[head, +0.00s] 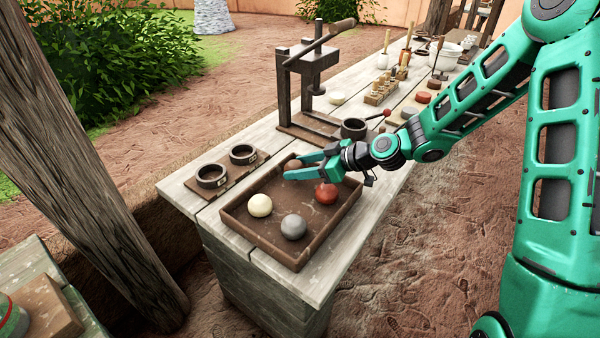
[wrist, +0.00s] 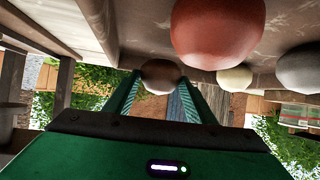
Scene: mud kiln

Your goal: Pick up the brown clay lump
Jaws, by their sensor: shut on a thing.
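The brown clay lump (head: 293,164) is between the fingers of my gripper (head: 287,169), at the far left part of the brown wooden tray (head: 310,250). In the wrist view the lump (wrist: 160,75) sits between the two green fingertips (wrist: 160,82), which are shut on it from both sides. I cannot tell whether the lump touches the tray floor. In the tray, a red lump (head: 327,193) lies near my gripper, a cream lump (head: 260,205) at the left, and a grey lump (head: 293,227) nearer the front.
Two dark rings (head: 212,176) lie on a board left of the tray. A lever press (head: 310,85) stands behind it, with a dark cup (head: 354,129) at its right. Several tools and small blocks (head: 381,90) fill the far bench. The tray has raised walls.

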